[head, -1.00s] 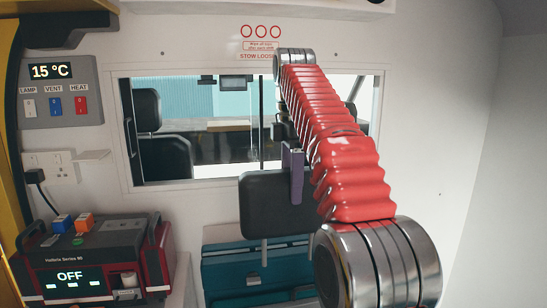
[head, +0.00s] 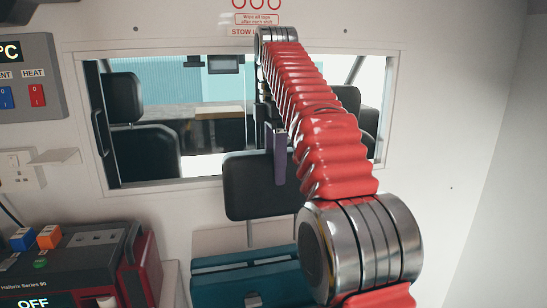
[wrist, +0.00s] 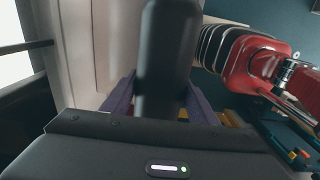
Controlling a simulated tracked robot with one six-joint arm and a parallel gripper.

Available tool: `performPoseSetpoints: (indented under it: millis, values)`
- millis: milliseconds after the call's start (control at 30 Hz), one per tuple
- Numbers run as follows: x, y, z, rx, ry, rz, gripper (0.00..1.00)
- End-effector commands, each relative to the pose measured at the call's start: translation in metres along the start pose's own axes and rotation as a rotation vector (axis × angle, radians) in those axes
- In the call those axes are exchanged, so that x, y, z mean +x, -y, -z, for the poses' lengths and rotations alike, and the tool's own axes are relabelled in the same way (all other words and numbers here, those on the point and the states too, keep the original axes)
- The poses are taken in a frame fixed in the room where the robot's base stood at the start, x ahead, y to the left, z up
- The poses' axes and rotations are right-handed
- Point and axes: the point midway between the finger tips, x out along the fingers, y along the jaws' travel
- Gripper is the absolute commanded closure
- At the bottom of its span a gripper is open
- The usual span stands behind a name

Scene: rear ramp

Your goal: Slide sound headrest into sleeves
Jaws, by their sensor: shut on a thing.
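The headrest (head: 258,186) is a dark padded block with thin metal posts (head: 249,233) pointing down from its underside. It hangs upright in front of the window wall, in the middle of the head view. My gripper (head: 278,152), with purple fingers, is shut on its upper part. In the wrist view the dark headrest (wrist: 167,45) fills the centre, with the purple fingers of my gripper (wrist: 160,105) on both sides. The post tips are free of any visible hole in the head view. I cannot make out any sleeves; my arm hides the area to the right.
A teal case (head: 245,283) lies below the headrest. A red and black device (head: 80,265) stands at lower left, beside a wall socket (head: 17,168) and small shelf (head: 54,156). Seats (head: 145,150) show through the window. The right wall is bare.

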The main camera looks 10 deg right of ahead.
Motion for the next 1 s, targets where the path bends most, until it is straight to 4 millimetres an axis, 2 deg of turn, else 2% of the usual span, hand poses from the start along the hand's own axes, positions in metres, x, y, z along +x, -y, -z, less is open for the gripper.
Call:
performPoseSetpoints:
  millis: [733, 1000]
  values:
    - [-0.0008, 0.0003, -0.0046, 0.011, 0.000, -0.002, 1.00]
    - [0.0073, 0.0002, -0.0045, 0.010, 0.000, 0.000, 1.00]
